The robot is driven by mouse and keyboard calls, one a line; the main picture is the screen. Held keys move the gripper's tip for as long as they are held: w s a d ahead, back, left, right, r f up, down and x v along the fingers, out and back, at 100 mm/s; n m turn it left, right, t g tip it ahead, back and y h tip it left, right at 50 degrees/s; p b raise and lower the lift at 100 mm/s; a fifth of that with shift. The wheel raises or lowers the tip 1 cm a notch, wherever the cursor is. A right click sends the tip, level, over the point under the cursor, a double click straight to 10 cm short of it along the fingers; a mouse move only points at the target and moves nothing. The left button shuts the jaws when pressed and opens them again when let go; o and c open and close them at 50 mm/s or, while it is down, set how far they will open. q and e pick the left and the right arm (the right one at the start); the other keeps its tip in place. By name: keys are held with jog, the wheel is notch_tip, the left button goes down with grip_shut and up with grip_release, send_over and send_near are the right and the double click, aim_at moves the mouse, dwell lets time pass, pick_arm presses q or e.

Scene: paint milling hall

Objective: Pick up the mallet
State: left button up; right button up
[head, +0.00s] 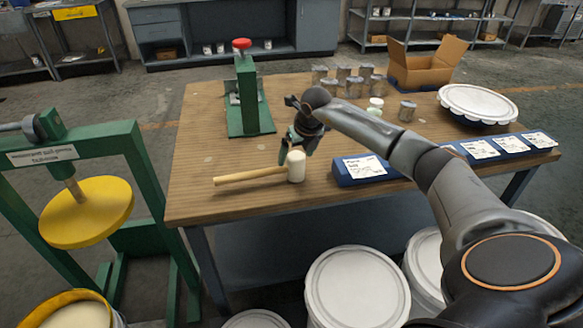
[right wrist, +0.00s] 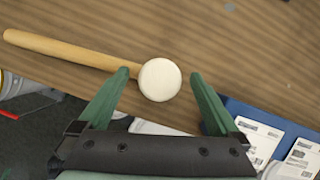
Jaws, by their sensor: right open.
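The mallet lies on the wooden table near its front edge. Its white head (head: 296,166) stands upright and its wooden handle (head: 245,176) points left. My right gripper (head: 296,145) is at the mallet head, just behind and above it in the head view. In the right wrist view, the round white head (right wrist: 160,79) lies between the tips of my open right gripper (right wrist: 160,76), closer to the left finger. The handle (right wrist: 65,48) runs to the upper left, outside the fingers. I cannot tell whether a finger touches the mallet. My left gripper is not in view.
A blue block with labels (head: 340,176) sits close right of the mallet; it also shows in the right wrist view (right wrist: 240,112). A green press (head: 246,95) stands behind left. Several metal cans, a cardboard box (head: 428,70) and a lidded pan (head: 478,102) are farther back.

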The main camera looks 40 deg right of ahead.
jog(key=shift+c, duration=0.4)
grip_shut()
jog(key=shift+r, duration=0.1)
